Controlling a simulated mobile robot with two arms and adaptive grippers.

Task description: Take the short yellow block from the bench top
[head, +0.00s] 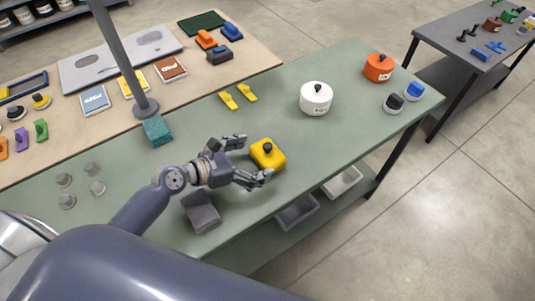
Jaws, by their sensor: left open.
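The short yellow block (273,160) sits on the green bench top (340,145), with a dark round knob on its upper face. My left gripper (254,161) is open beside it, on its left side, with one finger behind the block and the other in front of it. The fingertips reach the block's left edge; I cannot tell whether they touch it. My right gripper is out of view.
A white lidded pot (316,99), an orange pot (379,68) and two yellow pieces (228,100) stand farther back. A grey block (201,214) and a teal block (157,131) lie near my arm. A grey post (123,62) rises behind. The bench right of the yellow block is clear.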

